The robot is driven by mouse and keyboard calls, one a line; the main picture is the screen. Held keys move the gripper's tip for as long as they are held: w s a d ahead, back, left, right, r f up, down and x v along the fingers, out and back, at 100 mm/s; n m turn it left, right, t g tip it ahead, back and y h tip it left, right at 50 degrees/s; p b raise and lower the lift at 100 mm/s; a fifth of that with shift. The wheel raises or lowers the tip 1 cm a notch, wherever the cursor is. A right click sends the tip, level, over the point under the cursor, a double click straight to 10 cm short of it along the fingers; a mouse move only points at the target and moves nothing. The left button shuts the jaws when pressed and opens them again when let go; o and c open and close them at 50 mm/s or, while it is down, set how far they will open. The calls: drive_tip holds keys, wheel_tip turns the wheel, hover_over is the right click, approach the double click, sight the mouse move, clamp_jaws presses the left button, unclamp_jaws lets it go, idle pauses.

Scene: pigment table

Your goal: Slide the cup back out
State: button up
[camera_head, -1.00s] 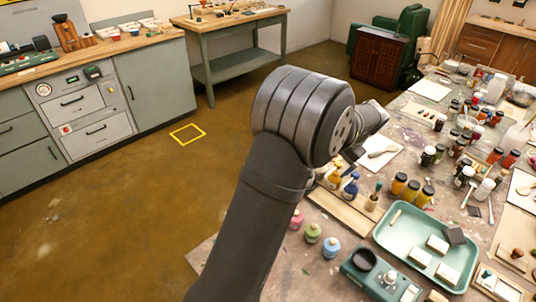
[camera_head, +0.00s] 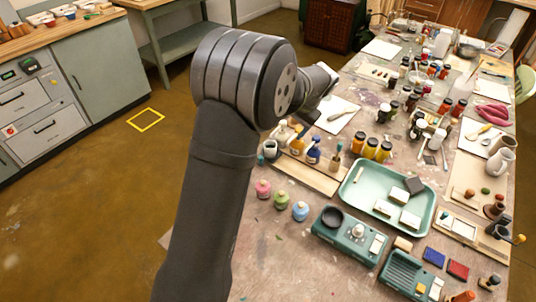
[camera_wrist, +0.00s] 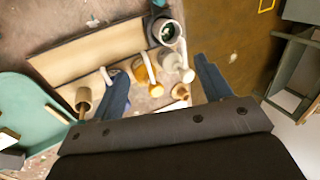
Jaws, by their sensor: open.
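A dark round cup (camera_head: 270,148) with a pale rim stands at the left end of a light wooden board. It also shows in the wrist view (camera_wrist: 166,30), its open top facing the camera, beyond my fingertips. My gripper (camera_wrist: 163,75) is open, with one finger on each side of the picture. A white bottle (camera_wrist: 175,62) and an orange bottle (camera_wrist: 145,72) show between the fingers, and nothing is visibly held. A small wooden pot (camera_wrist: 84,96) lies left of the left finger. In the head view my arm hides the fingers.
The wooden board (camera_head: 308,177) lies along the near side of the bottle row. A green tray (camera_head: 349,207) lies farther right, and small pastel pots stand nearer. The table's left edge is close to the cup.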

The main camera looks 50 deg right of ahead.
drive_tip(key=a+n, duration=0.1)
drive_tip(key=w+a+n, duration=0.1)
drive_tip(key=a+r+h, duration=0.1)
drive_tip(key=a, duration=0.1)
drive_tip(key=shift+w+r+n+g, duration=0.1)
drive_tip(key=shift+w+n+g, duration=0.2)
drive_tip(key=shift+n, duration=0.1)
drive_tip(key=c, duration=0.6)
drive_tip(key=w+a+r+n+h, duration=0.1)
drive_tip(key=a+n+h, duration=0.1)
drive_tip(key=a+n, duration=0.45)
drive_tip(key=shift+m+g, duration=0.4)
drive_tip(key=shift+m, duration=0.05)
drive_tip(key=x, duration=1.7)
drive_tip(key=shift+w+f, duration=0.1)
drive_tip(key=shift+w, duration=0.05)
clamp_jaws()
